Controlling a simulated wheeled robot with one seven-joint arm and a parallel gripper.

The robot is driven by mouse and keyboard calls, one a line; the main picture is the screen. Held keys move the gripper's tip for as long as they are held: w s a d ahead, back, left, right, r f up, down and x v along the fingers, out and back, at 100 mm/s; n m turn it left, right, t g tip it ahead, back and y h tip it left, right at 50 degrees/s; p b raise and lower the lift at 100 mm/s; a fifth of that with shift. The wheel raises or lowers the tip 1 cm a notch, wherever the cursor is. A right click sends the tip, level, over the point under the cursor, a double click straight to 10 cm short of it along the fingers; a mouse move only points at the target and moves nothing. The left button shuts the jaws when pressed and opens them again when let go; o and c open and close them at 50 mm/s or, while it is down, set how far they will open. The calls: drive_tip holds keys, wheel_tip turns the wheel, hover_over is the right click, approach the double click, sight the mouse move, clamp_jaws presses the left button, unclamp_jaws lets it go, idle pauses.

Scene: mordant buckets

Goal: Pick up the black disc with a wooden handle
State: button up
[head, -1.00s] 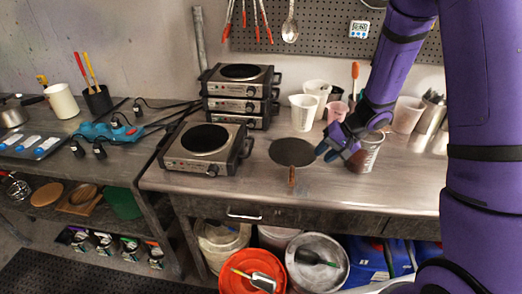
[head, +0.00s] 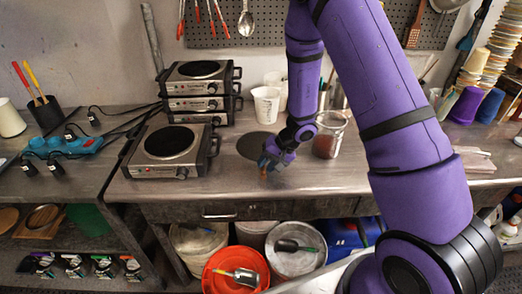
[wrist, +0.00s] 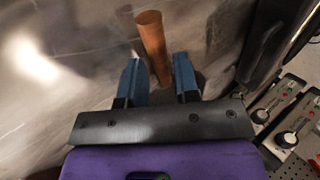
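The flat black disc (head: 252,144) lies on the metal worktop (head: 330,180), partly hidden behind my gripper in the head view. Its wooden handle (wrist: 152,42) points toward the front edge; only a small brown bit of it shows in the head view. My gripper (head: 268,168) is low over the handle. In the wrist view my two blue fingers (wrist: 160,78) are apart, one on each side of the handle's line, with gaps visible beside it. The gripper is open and holds nothing. The disc is barely visible in the wrist view.
A single hot plate (head: 170,155) stands left of the disc, with stacked hot plates (head: 202,90) behind it. A clear cup with dark contents (head: 327,142) stands to the right, white cups (head: 266,105) behind. Buckets, one orange (head: 232,272), sit below the worktop edge.

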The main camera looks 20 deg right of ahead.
drive_tip(key=shift+x, duration=0.8)
clamp_jaws()
